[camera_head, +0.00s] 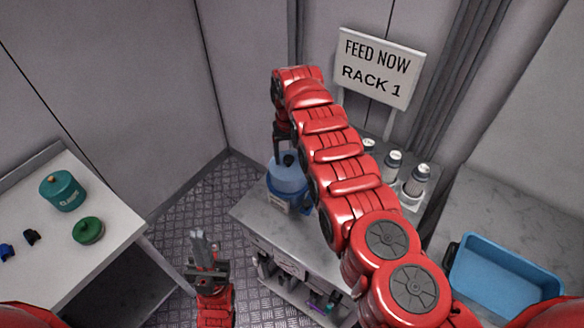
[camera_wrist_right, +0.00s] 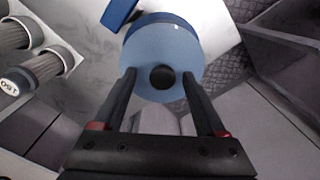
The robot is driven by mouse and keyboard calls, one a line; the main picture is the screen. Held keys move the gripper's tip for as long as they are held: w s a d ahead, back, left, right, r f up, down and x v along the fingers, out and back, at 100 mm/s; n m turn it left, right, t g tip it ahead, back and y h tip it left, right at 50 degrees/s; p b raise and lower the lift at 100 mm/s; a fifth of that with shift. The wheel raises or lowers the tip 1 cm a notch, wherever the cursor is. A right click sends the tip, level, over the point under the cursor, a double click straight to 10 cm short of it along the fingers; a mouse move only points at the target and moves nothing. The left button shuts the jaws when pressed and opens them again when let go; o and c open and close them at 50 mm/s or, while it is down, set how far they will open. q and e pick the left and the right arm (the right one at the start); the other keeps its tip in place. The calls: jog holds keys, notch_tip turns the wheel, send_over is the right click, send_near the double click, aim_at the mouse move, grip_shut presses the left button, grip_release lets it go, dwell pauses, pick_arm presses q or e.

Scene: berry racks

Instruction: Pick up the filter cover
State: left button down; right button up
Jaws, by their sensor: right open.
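A blue round canister (camera_head: 290,182) with a pale label stands on the grey bench in the head view. Its blue round cover (camera_wrist_right: 150,50) has a black knob (camera_wrist_right: 162,77) in the middle, seen from above in the right wrist view. My right gripper (camera_wrist_right: 159,76) is open, with its fingertips on either side of the knob. I cannot tell if they touch anything. In the head view my right gripper (camera_head: 282,150) is at the canister's top and partly hides it. My left gripper (camera_head: 206,246) is low over the floor, away from the canister; its finger gap is unclear.
Several grey-capped filters (camera_head: 393,163) stand behind my right arm, under the "FEED NOW RACK 1" sign (camera_head: 378,68). A blue tray (camera_head: 505,276) lies at right. A left table (camera_head: 110,215) holds a green canister (camera_head: 62,190), a green lid (camera_head: 88,230) and small dark pieces.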

jog(key=shift+a+f, duration=0.1)
jog(key=shift+a, duration=0.05)
jog(key=shift+a, duration=0.1)
jog(key=shift+c, duration=0.8)
grip_shut()
dwell(0.4)
